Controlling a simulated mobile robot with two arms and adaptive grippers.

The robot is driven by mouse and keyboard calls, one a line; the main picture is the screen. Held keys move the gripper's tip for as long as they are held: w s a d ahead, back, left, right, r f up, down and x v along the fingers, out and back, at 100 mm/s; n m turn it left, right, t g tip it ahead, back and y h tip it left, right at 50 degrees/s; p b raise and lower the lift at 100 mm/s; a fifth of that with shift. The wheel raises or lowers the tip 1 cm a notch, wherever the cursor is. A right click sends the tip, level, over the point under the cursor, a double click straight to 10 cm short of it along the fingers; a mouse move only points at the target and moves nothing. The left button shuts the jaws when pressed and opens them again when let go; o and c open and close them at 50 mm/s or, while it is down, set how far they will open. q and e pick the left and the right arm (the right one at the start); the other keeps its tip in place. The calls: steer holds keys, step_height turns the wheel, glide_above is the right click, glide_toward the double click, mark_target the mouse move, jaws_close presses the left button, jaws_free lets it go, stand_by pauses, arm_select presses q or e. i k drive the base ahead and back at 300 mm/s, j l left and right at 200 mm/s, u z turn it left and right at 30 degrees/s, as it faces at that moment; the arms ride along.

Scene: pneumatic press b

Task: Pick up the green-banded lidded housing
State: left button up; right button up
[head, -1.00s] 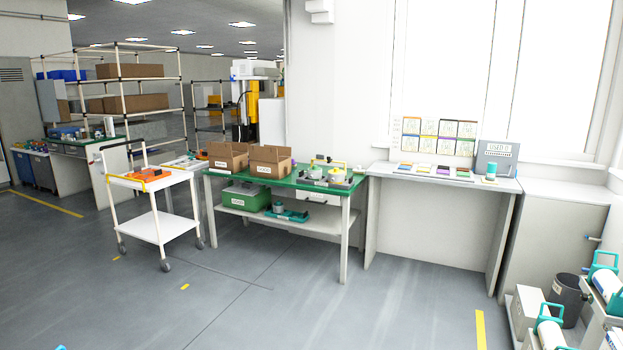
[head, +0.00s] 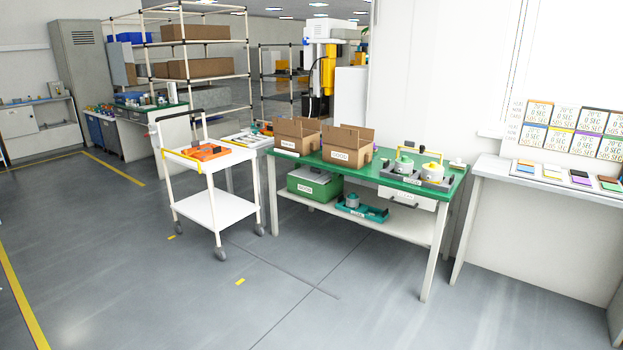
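On the green-topped bench (head: 395,186), a dark grey tray (head: 414,180) holds two small lidded housings. The left housing (head: 403,165) looks grey with a greenish tint, and the right one (head: 431,171) is pale with a yellow top. They are too small to tell surely which has a green band. On the lower shelf, another small grey housing (head: 352,200) sits in a teal tray (head: 362,211). Neither of my grippers shows in the head view.
Two open cardboard boxes (head: 297,136) (head: 347,146) stand on the bench's left part. A green bin (head: 314,188) is on its lower shelf. A white cart (head: 217,207) stands left of the bench. A white table (head: 548,182) stands to the right. The floor in front is clear.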

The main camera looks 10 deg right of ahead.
mark_target(404, 166)
steer(key=i, duration=2.65)
